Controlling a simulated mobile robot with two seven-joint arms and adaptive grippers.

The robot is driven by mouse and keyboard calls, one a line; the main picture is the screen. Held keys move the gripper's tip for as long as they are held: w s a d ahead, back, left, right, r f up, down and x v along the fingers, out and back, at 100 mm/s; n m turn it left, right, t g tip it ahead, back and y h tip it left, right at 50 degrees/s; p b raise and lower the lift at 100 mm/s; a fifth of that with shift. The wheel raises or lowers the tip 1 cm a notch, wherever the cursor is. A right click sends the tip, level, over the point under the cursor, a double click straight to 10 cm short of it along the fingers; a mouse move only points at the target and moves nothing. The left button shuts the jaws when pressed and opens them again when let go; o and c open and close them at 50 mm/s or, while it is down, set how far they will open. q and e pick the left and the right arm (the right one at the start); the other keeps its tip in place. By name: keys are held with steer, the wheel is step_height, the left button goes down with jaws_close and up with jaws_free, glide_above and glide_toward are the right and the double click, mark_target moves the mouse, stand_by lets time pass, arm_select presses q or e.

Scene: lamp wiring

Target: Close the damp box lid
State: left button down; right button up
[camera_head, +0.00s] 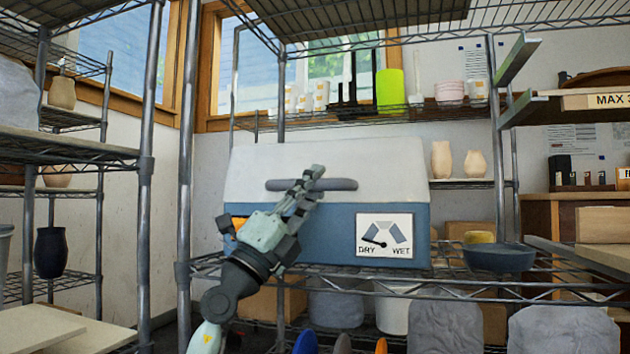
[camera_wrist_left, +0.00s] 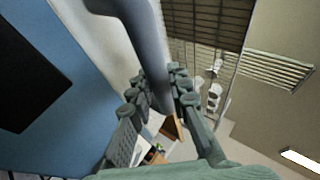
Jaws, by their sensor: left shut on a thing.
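The damp box (camera_head: 300,230) stands on a wire shelf, with a blue lower body and a DRY/WET dial on its front. Its white lid (camera_head: 385,160) sits down on the body, with no gap that I can see. A grey bar handle (camera_head: 340,184) runs across the lid's front. My left gripper (camera_head: 310,178) is shut on the handle near its middle. In the left wrist view the handle (camera_wrist_left: 145,40) passes between the fingers (camera_wrist_left: 160,90). The gripper and arm hide part of the box front. My right gripper is not in view.
The wire shelf (camera_head: 470,284) holds a dark blue bowl (camera_head: 499,258) right of the box. Metal posts (camera_head: 186,150) stand close on the left. An upper shelf with cups and a green item (camera_head: 390,90) is behind and above the box.

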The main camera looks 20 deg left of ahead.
arm_select(q)
steer(key=shift+d+f, duration=0.2)
steer(key=shift+f, duration=0.15)
steer(key=c, duration=1.7)
jaws_free()
steer(key=shift+a, duration=0.15)
steer(key=v, duration=1.2)
steer(key=shift+r, duration=0.2)
steer(key=shift+s, duration=0.1)
